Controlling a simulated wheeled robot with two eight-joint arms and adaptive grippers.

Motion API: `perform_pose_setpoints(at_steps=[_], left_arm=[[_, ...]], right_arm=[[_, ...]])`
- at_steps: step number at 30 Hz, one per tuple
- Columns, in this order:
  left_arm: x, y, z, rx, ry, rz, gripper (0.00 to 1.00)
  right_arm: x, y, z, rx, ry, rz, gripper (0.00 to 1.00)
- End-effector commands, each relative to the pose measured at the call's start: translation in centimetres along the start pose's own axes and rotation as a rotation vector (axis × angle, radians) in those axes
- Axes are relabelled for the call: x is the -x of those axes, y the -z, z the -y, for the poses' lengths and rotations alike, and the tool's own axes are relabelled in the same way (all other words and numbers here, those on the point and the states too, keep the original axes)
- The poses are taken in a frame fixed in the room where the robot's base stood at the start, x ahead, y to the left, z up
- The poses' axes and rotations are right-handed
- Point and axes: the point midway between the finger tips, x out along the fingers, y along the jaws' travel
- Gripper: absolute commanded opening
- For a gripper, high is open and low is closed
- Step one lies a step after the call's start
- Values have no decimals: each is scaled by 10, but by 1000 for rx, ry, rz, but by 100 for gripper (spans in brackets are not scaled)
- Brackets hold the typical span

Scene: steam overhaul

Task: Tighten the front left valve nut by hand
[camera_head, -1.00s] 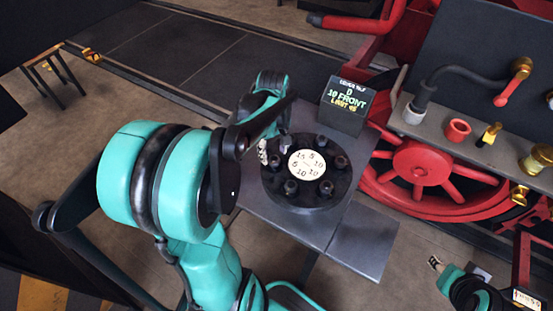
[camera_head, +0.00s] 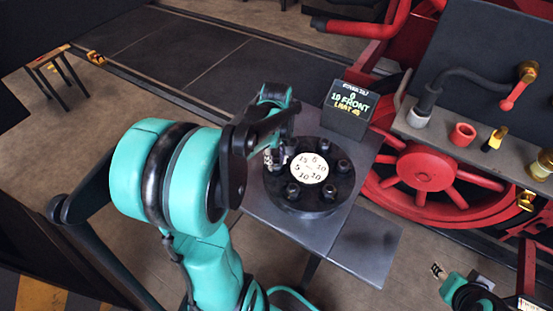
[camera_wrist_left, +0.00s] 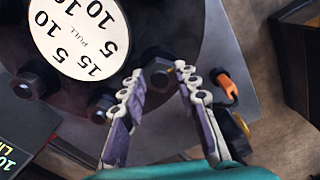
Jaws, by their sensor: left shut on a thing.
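A dark round cover (camera_head: 325,200) with several nuts around its rim and a white numbered plate (camera_head: 307,168) sits on a grey stand. The cover also shows in the left wrist view (camera_wrist_left: 185,35). My left gripper (camera_head: 270,158) reaches down at the cover's left edge. The fingers hide part of that nut in the head view. My right gripper (camera_head: 438,270) shows only small at the lower right, its fingers unclear.
A black display box (camera_head: 347,108) reading "10 FRONT" stands behind the cover. A red spoked wheel (camera_head: 425,168) and a grey shelf (camera_head: 455,142) with fittings are at the right. The stand's front right plate (camera_head: 365,252) is bare.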

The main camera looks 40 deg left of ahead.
Motion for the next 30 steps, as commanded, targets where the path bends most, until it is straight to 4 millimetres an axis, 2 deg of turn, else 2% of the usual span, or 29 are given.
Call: perform_pose_setpoints(at_steps=[11, 30], left_arm=[[1, 0, 0, -195, 0, 0, 2], [1, 0, 0, -795, 0, 0, 2]], right_arm=[[4, 3, 0, 0, 0, 0, 40], [13, 9, 0, 0, 0, 0, 40]])
